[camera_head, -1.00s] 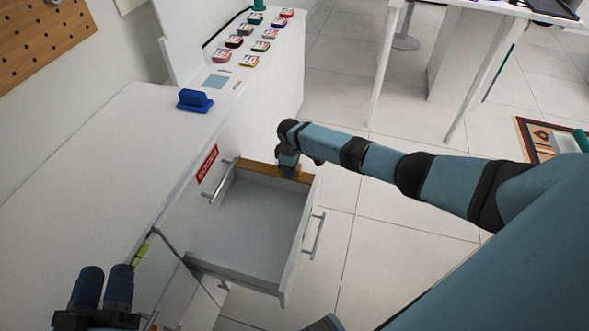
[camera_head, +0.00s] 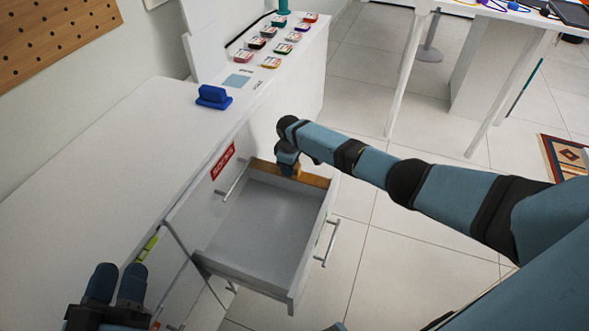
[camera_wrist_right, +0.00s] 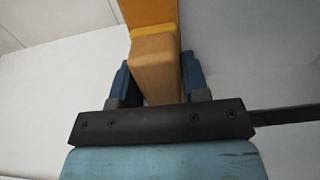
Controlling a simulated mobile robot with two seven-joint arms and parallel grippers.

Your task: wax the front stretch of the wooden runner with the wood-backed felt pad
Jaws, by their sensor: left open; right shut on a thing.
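The wooden runner (camera_head: 314,179) is the light-brown top strip on the far side of the open drawer (camera_head: 262,216). It also shows as an orange strip in the right wrist view (camera_wrist_right: 150,11). My right gripper (camera_head: 287,168) is over the middle of the runner, shut on the wood-backed felt pad (camera_wrist_right: 155,67). The pad's wooden block sits between both fingers, with a yellow layer at its end against the runner; the exact contact is hard to see. My left gripper (camera_head: 117,284) is open and empty, at the lower left over the white counter's edge.
The white counter (camera_head: 110,165) runs along the left with a blue-handled block (camera_head: 213,97) on it. Several small tins (camera_head: 268,43) stand at its far end. The drawer front with its handle (camera_head: 331,243) sticks out over clear tiled floor.

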